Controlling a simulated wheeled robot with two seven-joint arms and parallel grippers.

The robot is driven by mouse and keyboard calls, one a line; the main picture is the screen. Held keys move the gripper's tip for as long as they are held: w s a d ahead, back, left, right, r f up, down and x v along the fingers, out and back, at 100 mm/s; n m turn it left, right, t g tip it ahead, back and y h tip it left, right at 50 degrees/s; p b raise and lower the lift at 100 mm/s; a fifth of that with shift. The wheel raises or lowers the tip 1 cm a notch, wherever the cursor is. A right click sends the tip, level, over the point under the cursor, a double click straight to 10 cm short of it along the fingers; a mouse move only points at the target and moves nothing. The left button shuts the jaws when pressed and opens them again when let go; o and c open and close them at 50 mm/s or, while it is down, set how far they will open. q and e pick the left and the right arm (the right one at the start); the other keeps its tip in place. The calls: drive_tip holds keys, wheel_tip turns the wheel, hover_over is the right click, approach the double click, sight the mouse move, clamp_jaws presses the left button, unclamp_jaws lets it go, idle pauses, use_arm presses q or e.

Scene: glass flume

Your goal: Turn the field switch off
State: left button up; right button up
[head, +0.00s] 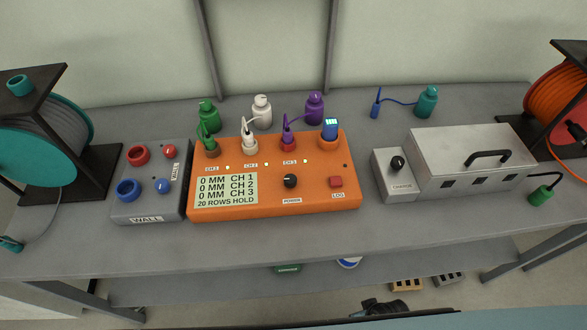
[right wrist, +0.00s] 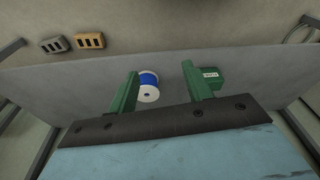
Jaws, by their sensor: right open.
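No label that I can read clearly says field. The orange logger box (head: 270,208) has a black rotary knob (head: 290,181) in front, over a small label that seems to read POWER. The grey WALL box (head: 150,205) carries small red (head: 169,151) and blue (head: 162,186) knobs beside a sideways label too small to read. My right gripper (right wrist: 161,68) is open and empty in the right wrist view, in front of the lower shelf, away from the knobs. My left gripper is out of view.
Several bottles stand behind the logger, with plugs and leads in front. Cable reels (head: 40,160) stand at both ends of the bench. A lidded metal case (head: 470,165) sits right. The lower shelf holds a blue spool (right wrist: 149,80) and a green box (right wrist: 215,78). The bench front is clear.

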sight(290, 178)
drive_tip(key=w+a+r+t+y+p, duration=0.15)
drive_tip(key=w+r, duration=0.25)
drive_tip(key=r, duration=0.8)
drive_tip(key=w+a+r+g+h+p, duration=0.1)
drive_tip(key=w+a+r, duration=0.25)
drive_tip(key=r, duration=0.85)
drive_tip(key=w+a+r+n, duration=0.1)
drive_tip(key=w+a, duration=0.1)
drive_tip(key=w+a+r+y, duration=0.1)
drive_tip(key=w+a, duration=0.2)
drive_tip(key=w+a+r+n+y, duration=0.1)
drive_tip(key=w+a+r, duration=0.1)
drive_tip(key=a, duration=0.1)
drive_tip(key=shift+w+n+y+p, duration=0.25)
drive_tip(key=shift+w+n+p, duration=0.05)
drive_tip(key=shift+w, duration=0.1)
drive_tip(key=w+a+r+n+g+h, duration=0.1)
drive_tip(key=w+a+r+n+h, duration=0.15)
drive_tip(key=w+r, duration=0.45)
drive_tip(key=w+a+r+n+g+h, duration=0.1)
drive_tip(key=w+a+r+n+g, duration=0.15)
drive_tip(key=w+r, duration=0.4)
drive_tip(key=shift+t, duration=0.5)
drive_tip(key=f, duration=0.3)
drive_tip(key=s+f, duration=0.1)
drive_tip(key=f, duration=0.7)
drive_tip(key=shift+s+a+f, duration=0.15)
drive_tip(key=shift+s+a, duration=0.05)
drive_tip(key=c, duration=1)
